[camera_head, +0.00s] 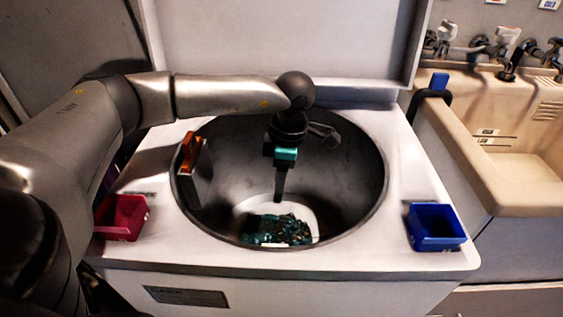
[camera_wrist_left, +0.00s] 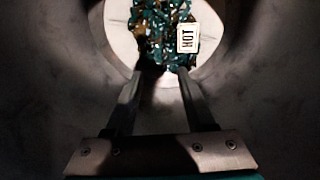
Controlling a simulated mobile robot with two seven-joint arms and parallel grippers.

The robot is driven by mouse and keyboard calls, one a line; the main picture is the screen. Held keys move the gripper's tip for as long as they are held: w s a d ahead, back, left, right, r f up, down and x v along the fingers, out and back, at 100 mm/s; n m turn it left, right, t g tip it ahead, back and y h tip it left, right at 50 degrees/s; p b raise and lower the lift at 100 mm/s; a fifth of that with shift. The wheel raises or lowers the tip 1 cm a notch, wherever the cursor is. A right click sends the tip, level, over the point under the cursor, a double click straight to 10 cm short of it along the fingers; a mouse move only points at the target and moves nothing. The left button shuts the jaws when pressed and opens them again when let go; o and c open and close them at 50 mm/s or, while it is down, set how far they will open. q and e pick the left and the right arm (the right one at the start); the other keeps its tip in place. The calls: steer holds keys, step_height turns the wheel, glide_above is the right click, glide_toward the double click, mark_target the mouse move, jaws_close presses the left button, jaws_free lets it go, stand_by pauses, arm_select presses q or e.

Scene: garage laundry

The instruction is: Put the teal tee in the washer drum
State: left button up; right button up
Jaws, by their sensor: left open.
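The teal tee (camera_head: 278,230) is a crumpled teal cloth with a brown and white pattern. It lies on the pale bottom of the dark washer drum (camera_head: 350,180). My left gripper (camera_head: 279,200) reaches down into the drum, above the tee. In the left wrist view, my left gripper (camera_wrist_left: 166,72) has its two fingers apart with nothing held between them. My right gripper is not in view.
The washer's lid (camera_head: 285,40) stands open behind. A red bin (camera_head: 122,218) and a blue bin (camera_head: 435,228) sit on the washer top. An orange-topped grey piece (camera_head: 195,168) is at the drum's left rim. A beige sink (camera_head: 520,150) stands right.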

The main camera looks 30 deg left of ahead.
arm_select(q)
steer(key=shift+w+d+r+p, duration=0.15)
steer(key=shift+r+p, duration=0.15)
steer(key=shift+r, duration=0.7)
steer(key=shift+d+r+p, duration=0.1)
steer(key=shift+r+p, duration=0.15)
steer(key=shift+r, duration=0.7)
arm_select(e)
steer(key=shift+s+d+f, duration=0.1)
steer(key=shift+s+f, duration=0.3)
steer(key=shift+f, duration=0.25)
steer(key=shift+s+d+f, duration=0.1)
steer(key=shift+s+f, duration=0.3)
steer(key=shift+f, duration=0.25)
